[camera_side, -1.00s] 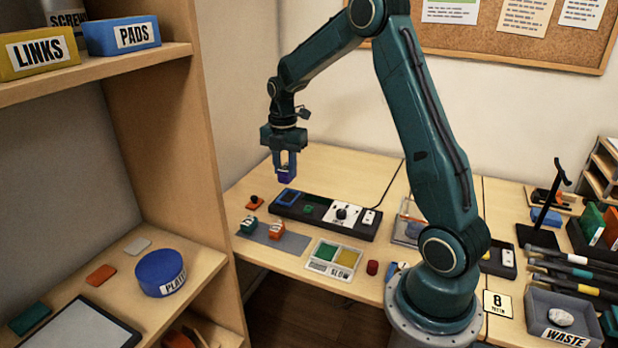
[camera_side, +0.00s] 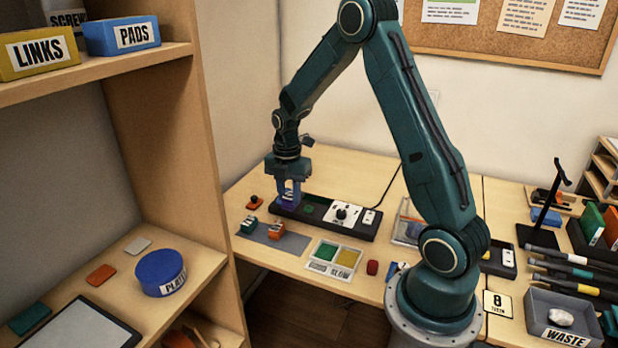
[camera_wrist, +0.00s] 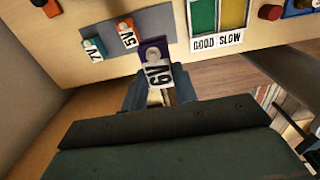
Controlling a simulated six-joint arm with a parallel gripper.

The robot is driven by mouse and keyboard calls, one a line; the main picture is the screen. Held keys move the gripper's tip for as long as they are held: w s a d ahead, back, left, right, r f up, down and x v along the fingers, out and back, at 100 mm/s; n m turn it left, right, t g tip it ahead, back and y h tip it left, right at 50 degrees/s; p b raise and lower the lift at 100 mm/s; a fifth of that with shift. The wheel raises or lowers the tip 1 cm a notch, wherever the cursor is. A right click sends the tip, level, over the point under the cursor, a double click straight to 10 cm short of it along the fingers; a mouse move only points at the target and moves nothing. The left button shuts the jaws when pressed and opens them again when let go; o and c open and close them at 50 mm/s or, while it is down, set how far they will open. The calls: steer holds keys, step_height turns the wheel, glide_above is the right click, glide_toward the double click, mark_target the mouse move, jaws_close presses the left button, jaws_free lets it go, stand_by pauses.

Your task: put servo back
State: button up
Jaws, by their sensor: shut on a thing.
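My gripper (camera_side: 289,196) is shut on the purple-blue servo (camera_wrist: 153,50), which carries a white 6V label in the wrist view. In the side view the gripper is low at the left end of the black test panel (camera_side: 318,217). The servo's underside is hidden, so I cannot tell whether it sits in the panel's left recess or just above it. A green 7V servo (camera_side: 249,225) and an orange 5V servo (camera_side: 276,230) stand on the grey mat (camera_side: 293,242). They also show in the wrist view, green (camera_wrist: 93,48) and orange (camera_wrist: 127,33).
A two-part tray (camera_side: 334,257) marked GOOD and SLOW, with green and yellow floors, lies in front of the panel. A red knob (camera_side: 372,267) stands to its right. A small orange piece (camera_side: 254,202) with a black top is left of the panel. The wooden shelf (camera_side: 165,130) rises at the left.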

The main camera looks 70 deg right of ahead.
step_height(320, 180, down, 10)
steer(key=shift+f, duration=0.1)
steer(key=shift+f, duration=0.1)
steer(key=shift+f, duration=1.8)
steer(key=shift+f, duration=0.1)
steer(key=o, duration=1.1)
steer(key=shift+r, duration=6.15)
